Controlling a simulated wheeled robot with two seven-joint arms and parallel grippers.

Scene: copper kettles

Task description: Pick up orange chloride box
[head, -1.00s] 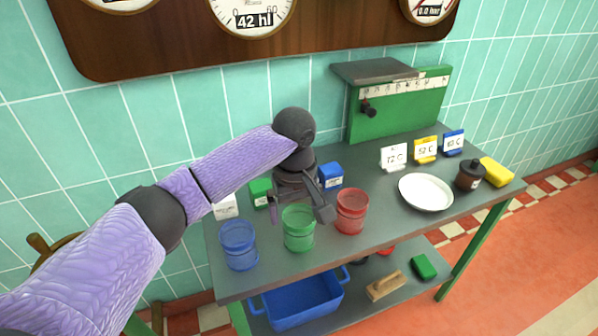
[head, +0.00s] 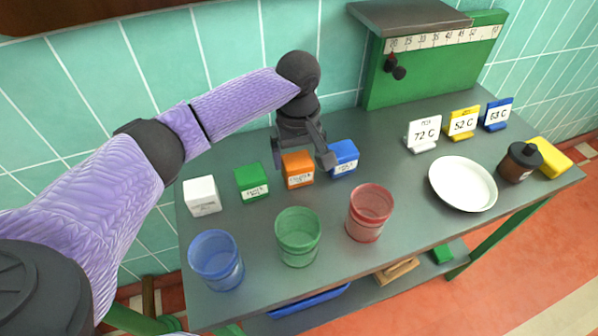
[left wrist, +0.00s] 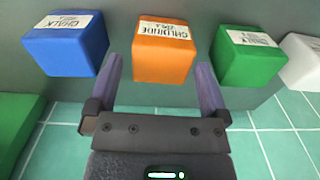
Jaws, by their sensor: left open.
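The orange chloride box (head: 298,173) stands on the grey table between the green box (head: 251,183) and the blue box (head: 344,158). My left gripper (head: 302,164) is open and points down at the orange box, partly covering its top in the head view. In the left wrist view, the orange box (left wrist: 163,55) with its white label lies between and just ahead of the two open fingertips (left wrist: 160,72), apart from both. Whether the fingers reach down beside the box is not clear. My right gripper is out of view.
A white box (head: 202,196) stands at the left of the row. Blue (head: 217,262), green (head: 298,238) and red (head: 369,212) cups stand in front. A white plate (head: 463,184), temperature signs and a brown jar (head: 519,163) are at the right.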

